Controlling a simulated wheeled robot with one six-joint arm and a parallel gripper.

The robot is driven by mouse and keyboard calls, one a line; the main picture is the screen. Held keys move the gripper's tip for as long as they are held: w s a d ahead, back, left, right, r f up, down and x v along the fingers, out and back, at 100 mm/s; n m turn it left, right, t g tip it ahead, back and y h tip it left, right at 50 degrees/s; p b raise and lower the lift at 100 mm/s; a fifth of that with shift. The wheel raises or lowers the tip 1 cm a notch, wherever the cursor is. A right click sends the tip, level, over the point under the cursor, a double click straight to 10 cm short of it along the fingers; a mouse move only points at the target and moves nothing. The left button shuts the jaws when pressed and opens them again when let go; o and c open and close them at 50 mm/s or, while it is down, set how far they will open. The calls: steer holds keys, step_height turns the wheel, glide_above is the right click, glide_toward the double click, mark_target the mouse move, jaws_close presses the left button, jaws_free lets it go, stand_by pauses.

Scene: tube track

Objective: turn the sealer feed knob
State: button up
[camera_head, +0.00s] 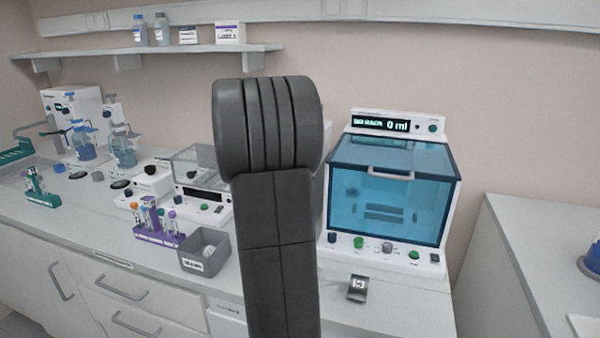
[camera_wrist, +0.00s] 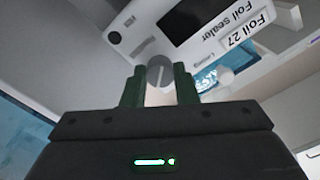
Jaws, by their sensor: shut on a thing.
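In the wrist view the foil sealer (camera_wrist: 150,18) is a pale panel with a dark screen and the label "Foil sealer". A round grey knob (camera_wrist: 159,66) with a pale line across it sits at the panel's near edge. My gripper (camera_wrist: 160,84) has its green fingers on both sides of this knob and is shut on it. In the head view my dark arm fills the middle and hides my gripper and the knob. I cannot tell there which part of the bench holds the sealer.
In the head view a cabinet with a blue window (camera_head: 390,190) stands right of my arm, with a small metal block (camera_head: 357,288) in front. A grey bin (camera_head: 206,251) and a purple tube rack (camera_head: 159,236) stand to the left. A shelf (camera_head: 160,50) hangs above.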

steer(key=shift+m+b, duration=2.45)
steer(key=shift+m, duration=1.25)
steer(key=o, duration=1)
steer(key=v, duration=1.4)
steer(key=shift+w, duration=0.1)
